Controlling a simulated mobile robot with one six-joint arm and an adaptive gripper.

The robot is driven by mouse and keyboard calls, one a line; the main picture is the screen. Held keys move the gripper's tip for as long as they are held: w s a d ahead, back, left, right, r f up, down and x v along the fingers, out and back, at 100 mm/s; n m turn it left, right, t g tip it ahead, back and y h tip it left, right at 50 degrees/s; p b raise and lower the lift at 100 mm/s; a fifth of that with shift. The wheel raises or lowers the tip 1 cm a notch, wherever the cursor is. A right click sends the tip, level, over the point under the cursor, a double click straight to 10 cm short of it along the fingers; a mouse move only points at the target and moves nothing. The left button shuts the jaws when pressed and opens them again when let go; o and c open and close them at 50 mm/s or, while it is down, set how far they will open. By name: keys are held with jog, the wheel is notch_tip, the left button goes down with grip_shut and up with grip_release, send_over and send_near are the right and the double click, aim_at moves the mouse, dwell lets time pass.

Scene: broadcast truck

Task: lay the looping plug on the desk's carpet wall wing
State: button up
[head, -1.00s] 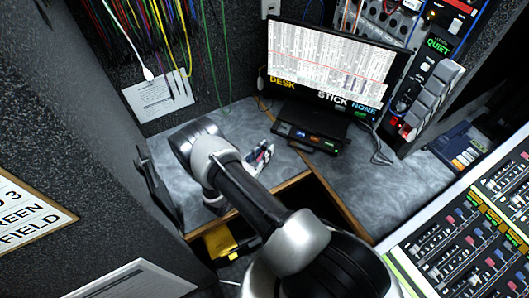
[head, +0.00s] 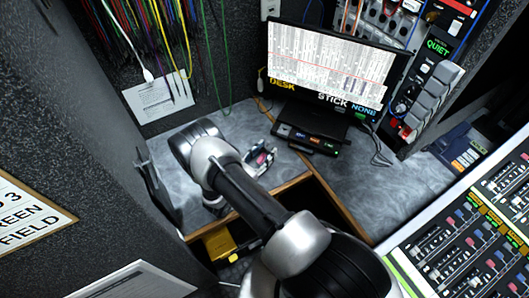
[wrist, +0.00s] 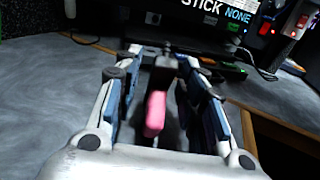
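The looping plug (wrist: 155,113) shows as a pink body with a dark grey block at its far end, between my fingers in the wrist view. My gripper (wrist: 164,60) has its fingers spread, with gaps on both sides of the plug. In the head view my gripper (head: 262,160) is low over the grey desk wing beside the carpet wall (head: 240,122), with a bit of pink between its fingers. The plug appears to be at or just above the wing's surface; its underside is hidden.
A monitor (head: 328,68) stands behind, with a small button box (head: 308,138) in front of it. A wooden edge borders the wing, with an open gap and a yellow object (head: 222,243) below. The wing's left part is clear.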

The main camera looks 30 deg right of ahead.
jog(key=p+v, duration=0.1)
jog(key=v, duration=0.6)
jog(key=shift+a+r, duration=0.1)
jog(key=shift+a, duration=0.1)
jog(key=shift+s, duration=0.1)
